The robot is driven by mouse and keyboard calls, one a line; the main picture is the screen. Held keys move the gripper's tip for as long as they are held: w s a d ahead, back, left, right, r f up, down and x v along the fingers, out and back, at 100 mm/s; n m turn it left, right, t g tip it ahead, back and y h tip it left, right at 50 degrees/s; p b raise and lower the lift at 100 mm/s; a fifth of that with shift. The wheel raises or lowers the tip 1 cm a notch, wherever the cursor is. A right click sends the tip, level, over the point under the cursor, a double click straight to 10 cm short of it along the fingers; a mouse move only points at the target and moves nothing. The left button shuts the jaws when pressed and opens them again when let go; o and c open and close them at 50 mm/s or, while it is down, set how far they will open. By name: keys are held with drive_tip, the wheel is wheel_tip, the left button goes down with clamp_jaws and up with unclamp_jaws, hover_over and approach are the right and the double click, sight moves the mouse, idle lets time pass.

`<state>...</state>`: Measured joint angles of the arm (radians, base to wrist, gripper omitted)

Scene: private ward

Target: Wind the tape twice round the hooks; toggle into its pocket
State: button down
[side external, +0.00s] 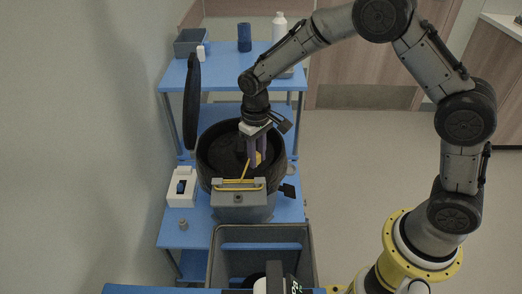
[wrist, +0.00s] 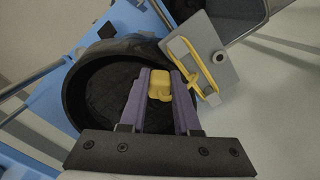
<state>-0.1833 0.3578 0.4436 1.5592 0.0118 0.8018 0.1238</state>
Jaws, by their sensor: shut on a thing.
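My gripper (side external: 257,157) points down over the black round tub, with two purple fingers. In the wrist view my gripper (wrist: 160,80) is shut on the yellow toggle (wrist: 159,86), a small block between the fingers. The yellow tape (wrist: 203,65) lies around the hooks (wrist: 181,47) on a grey housing (wrist: 228,58), to the right of the fingers. In the side view the tape (side external: 245,173) slants from the hooks up towards my gripper. I cannot tell how many turns it makes.
The black tub (side external: 206,153) stands on a blue shelf, its upright lid (side external: 192,100) at its left. A white case (side external: 182,187) and a small grey knob (side external: 183,224) are left of the housing. A grey bin (side external: 262,236) stands in front. Open floor lies right.

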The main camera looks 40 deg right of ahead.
drive_tip(key=shift+w, duration=0.15)
drive_tip(key=shift+r, duration=0.15)
wheel_tip(320, 180, up, 7)
drive_tip(key=shift+f, duration=0.1)
idle(0.4)
drive_tip(key=shift+w+a+f, duration=0.1)
drive_tip(key=shift+a+f, duration=0.05)
drive_tip(key=s+a+f+n, duration=0.2)
drive_tip(key=s+a, duration=0.1)
drive_tip(key=a, duration=0.5)
drive_tip(key=shift+s+a+n, duration=0.3)
drive_tip(key=shift+a, duration=0.1)
drive_tip(key=shift+f, duration=0.25)
